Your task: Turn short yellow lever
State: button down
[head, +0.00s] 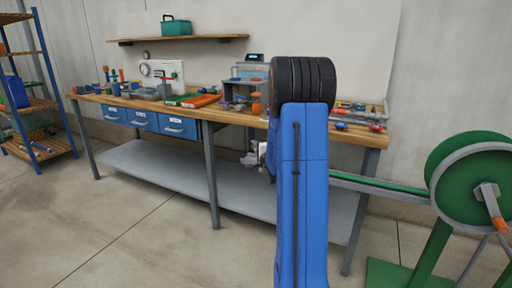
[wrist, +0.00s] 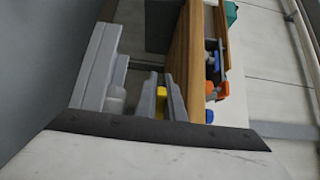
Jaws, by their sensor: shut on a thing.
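The short yellow lever (wrist: 161,104) shows in the wrist view as a small yellow patch between the two grey fingers of my gripper (wrist: 162,88). The gripper is shut on it, beside the wooden edge of the workbench. Most of the lever and what it is mounted on are hidden. In the head view my blue arm covers the lever, and only a small pale part of my wrist shows left of the arm, below the bench top.
The workbench (head: 230,113) carries several small fittings, an orange tray (head: 203,101) and a grey rig. Blue drawers (head: 143,120) hang under its left. A green hose reel (head: 476,185) stands at right, a shelf rack (head: 42,104) at far left. The front floor is clear.

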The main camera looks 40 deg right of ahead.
jog(key=shift+a+f, duration=0.1)
dwell(0.4)
jog(key=c, duration=1.9)
grip_release()
jog(key=shift+o, duration=0.2)
jog(key=shift+s, duration=0.15)
jog(key=shift+s+a, duration=0.15)
jog(key=shift+s, duration=0.15)
jog(key=v, duration=1.6)
jog(key=shift+s, duration=0.3)
